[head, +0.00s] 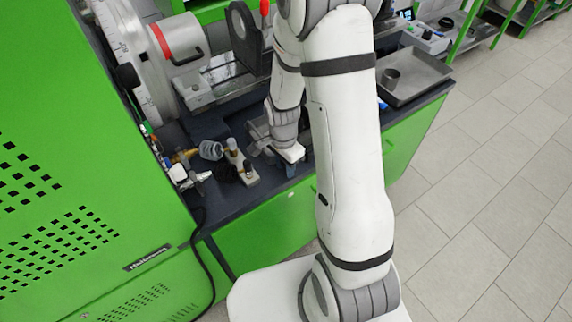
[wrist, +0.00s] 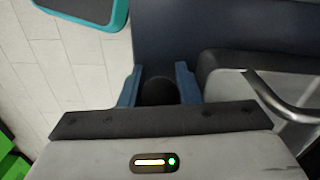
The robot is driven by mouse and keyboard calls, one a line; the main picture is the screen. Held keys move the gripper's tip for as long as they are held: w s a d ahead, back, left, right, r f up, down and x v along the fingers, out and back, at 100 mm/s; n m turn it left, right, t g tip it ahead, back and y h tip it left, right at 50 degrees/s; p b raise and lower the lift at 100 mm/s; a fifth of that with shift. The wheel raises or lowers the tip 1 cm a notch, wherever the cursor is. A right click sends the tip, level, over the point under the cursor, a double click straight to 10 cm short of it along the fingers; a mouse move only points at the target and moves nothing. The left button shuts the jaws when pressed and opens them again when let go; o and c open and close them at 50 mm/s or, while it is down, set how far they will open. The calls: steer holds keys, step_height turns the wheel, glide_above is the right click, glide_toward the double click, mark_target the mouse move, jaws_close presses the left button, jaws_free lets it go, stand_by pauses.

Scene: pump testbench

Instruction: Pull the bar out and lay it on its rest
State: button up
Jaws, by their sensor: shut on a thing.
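My gripper (wrist: 160,80) has its two blue fingers on either side of a dark, round-ended piece, which I take to be the bar (wrist: 160,93), and is shut on it. Only the rounded end of the bar shows; the rest of it is hidden. In the head view my gripper (head: 298,170) is low over the front edge of the dark bench top, and my arm hides much of it. The bar cannot be made out there. I cannot tell for sure which fixture is its rest.
A cream block with pegs (head: 240,164) and several small fittings stand left of my gripper on the bench. A grey tray (head: 415,76) lies at right. A curved metal handle (wrist: 283,100) is close at right in the wrist view. Tiled floor is open at right.

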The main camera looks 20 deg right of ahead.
steer(key=shift+s+f, duration=0.25)
steer(key=shift+f, duration=0.05)
steer(key=o, duration=1.1)
steer(key=shift+s, duration=0.15)
steer(key=shift+r, duration=0.35)
steer(key=r+p, duration=0.1)
steer(key=r, duration=0.1)
steer(key=r+p, duration=0.2)
steer(key=r, duration=0.1)
steer(key=r+p, duration=0.2)
steer(key=r, duration=0.1)
steer(key=shift+w, duration=0.35)
steer(key=s+r+n+t, duration=0.1)
steer(key=s+r+n, duration=0.3)
steer(key=r, duration=0.3)
steer(key=s+r+n+t, duration=0.1)
steer(key=s+r+n, duration=0.4)
steer(key=r, duration=0.3)
steer(key=s+r+n+t, duration=0.2)
steer(key=s+r+n, duration=0.2)
steer(key=r, duration=0.3)
steer(key=shift+s+r+b, duration=0.15)
steer(key=shift+s+b, duration=0.15)
steer(key=shift+s, duration=0.2)
